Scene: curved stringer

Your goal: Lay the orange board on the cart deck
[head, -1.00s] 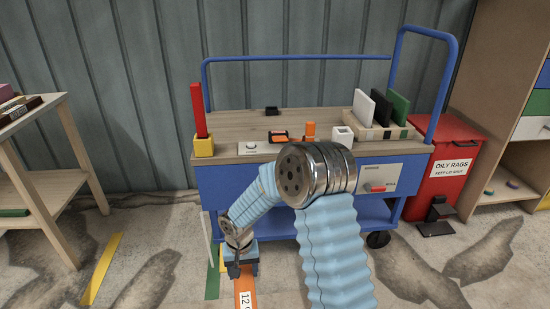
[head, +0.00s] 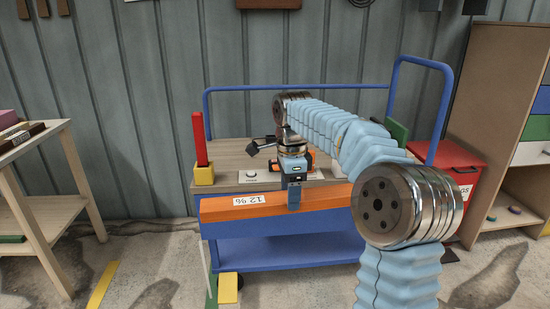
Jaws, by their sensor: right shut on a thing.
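The orange board (head: 225,205) is level and lies crosswise in the head view, in front of the cart's front edge. A white label reading 12 96 shows upside down on it. My right gripper (head: 293,196) is shut on the board near its middle, from above. The wooden cart deck (head: 228,158) shows behind the board, partly hidden by my right arm. The board overlaps the cart's blue front in the picture; I cannot tell how wide the gap is. My left gripper is not in view.
A red upright piece in a yellow block (head: 204,174) stands at the deck's left corner. A blue rail (head: 240,92) bounds the back. A red bin (head: 458,160) stands right, a wooden shelf table (head: 35,150) left.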

